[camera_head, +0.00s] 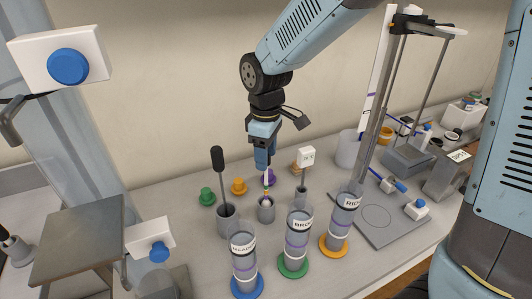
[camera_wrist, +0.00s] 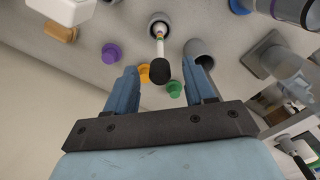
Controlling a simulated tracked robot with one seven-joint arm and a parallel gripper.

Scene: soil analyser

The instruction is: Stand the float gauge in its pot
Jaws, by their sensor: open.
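The float gauge (camera_head: 266,182) is a thin white stem with coloured bands. It stands about upright with its lower end in a small grey pot (camera_head: 266,212) on the bench. In the wrist view the gauge (camera_wrist: 160,46) comes out of the pot's mouth (camera_wrist: 160,18), and a dark rounded knob (camera_wrist: 162,71) shows at its near end. My gripper (camera_head: 263,164) points down right above the gauge. Its fingers stand apart in the wrist view (camera_wrist: 164,82), with the knob seen between them. In the head view the gauge's top is hidden by the fingers.
A grey pot (camera_head: 227,223) with a black-handled tool (camera_head: 218,160) stands left. Another pot with a white-tagged tool (camera_head: 306,156) stands right. Clear labelled cylinders (camera_head: 298,240) stand in front. Green (camera_head: 207,197), orange (camera_head: 238,187) and purple (camera_wrist: 110,53) caps lie behind.

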